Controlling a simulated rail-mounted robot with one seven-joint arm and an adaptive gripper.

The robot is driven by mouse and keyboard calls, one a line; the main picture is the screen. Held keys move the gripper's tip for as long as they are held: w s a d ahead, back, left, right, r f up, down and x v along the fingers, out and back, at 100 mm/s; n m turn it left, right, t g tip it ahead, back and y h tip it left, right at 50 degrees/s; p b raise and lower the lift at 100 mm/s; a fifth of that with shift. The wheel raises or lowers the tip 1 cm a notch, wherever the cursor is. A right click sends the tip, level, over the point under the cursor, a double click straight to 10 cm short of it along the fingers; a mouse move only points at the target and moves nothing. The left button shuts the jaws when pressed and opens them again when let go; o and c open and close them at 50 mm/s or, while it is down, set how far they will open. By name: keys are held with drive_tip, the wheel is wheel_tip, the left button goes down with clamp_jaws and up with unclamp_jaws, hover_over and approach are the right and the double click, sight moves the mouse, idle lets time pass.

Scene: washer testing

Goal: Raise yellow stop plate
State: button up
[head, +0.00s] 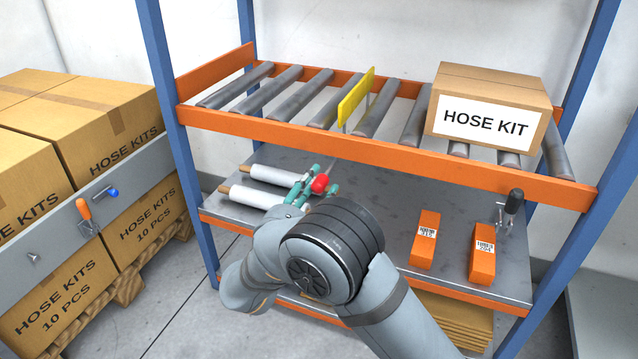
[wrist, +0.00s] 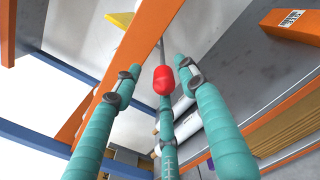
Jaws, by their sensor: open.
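The yellow stop plate (head: 355,98) stands among the rollers of the upper shelf, its top edge above them. Its yellow corner also shows at the top of the wrist view (wrist: 118,20). A red knob (head: 320,184) is below, over the lower shelf; in the wrist view the red knob (wrist: 163,80) sits at the end of a thin grey rod. My gripper (head: 303,188), with teal fingers, is at the knob. In the wrist view its fingers (wrist: 158,74) are open, spread around the knob. I cannot tell whether any finger touches it.
A HOSE KIT box (head: 490,105) rests on the rollers to the right. An orange rail (head: 380,152) runs above my gripper. White rolls (head: 275,174) lie left of it. Two orange boxes (head: 425,238) (head: 482,252) and a black-handled clamp (head: 513,203) are on the lower shelf (head: 385,195).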

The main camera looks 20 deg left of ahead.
drive_tip(key=s, duration=1)
drive_tip(key=shift+s+a, duration=0.3)
drive_tip(key=shift+a, duration=0.1)
drive_tip(key=w, duration=0.7)
drive_tip(key=w+d, duration=0.1)
drive_tip(key=w, duration=0.3)
drive_tip(key=shift+w+f+b, duration=0.45)
drive_tip(key=shift+f+b, duration=0.6)
drive_tip(key=shift+f, duration=0.05)
